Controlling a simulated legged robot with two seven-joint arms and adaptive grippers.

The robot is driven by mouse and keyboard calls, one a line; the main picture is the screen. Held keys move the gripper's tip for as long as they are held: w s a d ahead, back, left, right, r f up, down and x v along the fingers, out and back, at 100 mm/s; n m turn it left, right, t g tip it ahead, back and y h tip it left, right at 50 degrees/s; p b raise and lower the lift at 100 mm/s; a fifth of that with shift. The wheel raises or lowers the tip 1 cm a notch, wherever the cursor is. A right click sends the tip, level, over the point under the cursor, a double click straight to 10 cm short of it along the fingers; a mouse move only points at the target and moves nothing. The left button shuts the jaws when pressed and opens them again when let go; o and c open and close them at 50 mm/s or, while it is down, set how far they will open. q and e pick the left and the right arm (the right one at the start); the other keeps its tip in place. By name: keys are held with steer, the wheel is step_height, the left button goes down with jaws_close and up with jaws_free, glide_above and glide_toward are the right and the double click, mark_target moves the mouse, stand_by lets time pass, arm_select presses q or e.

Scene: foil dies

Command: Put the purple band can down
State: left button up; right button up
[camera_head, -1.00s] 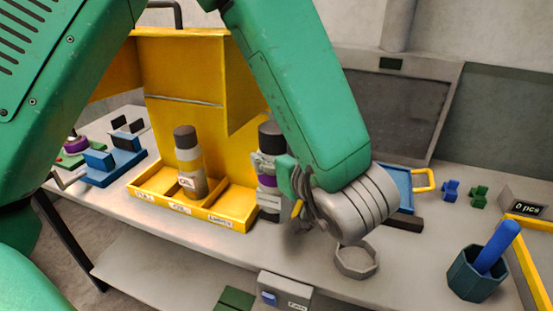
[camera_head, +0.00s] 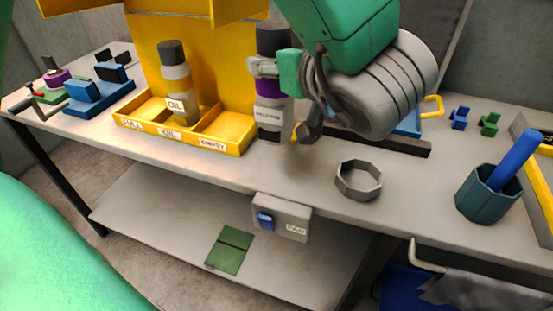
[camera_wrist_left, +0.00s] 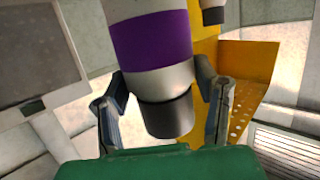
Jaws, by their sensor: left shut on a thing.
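The purple band can (camera_head: 272,116) is upright, with a dark cap, a purple band and a white label. My left gripper (camera_head: 264,67) is shut on its upper part, below the cap. The can is just right of the yellow tray's (camera_head: 215,142) right end; I cannot tell whether its base touches the bench. In the left wrist view the can's purple band (camera_wrist_left: 151,40) and dark cap show between my two fingers (camera_wrist_left: 165,105). My right gripper is not in view.
An oil can (camera_head: 176,85) stands in the tray's middle compartment; the right compartment, labelled EMPTY, looks empty. On the bench (camera_head: 310,185) are an octagonal ring (camera_head: 359,181), a dark bar (camera_head: 390,143) and a teal cup (camera_head: 487,195) with a blue rod. Bench front around the ring is clear.

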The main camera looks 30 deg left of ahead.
mark_target(283, 116)
arm_select(q)
step_height(283, 116, down, 6)
steer(key=shift+a+r+b, duration=0.1)
steer(key=shift+b, duration=0.55)
step_height(283, 116, down, 4)
steer(key=shift+w+r+b, duration=0.1)
steer(key=shift+r+b, duration=0.1)
steer(key=shift+b, duration=0.3)
steer(key=shift+r, duration=0.1)
steer(key=o, duration=1.7)
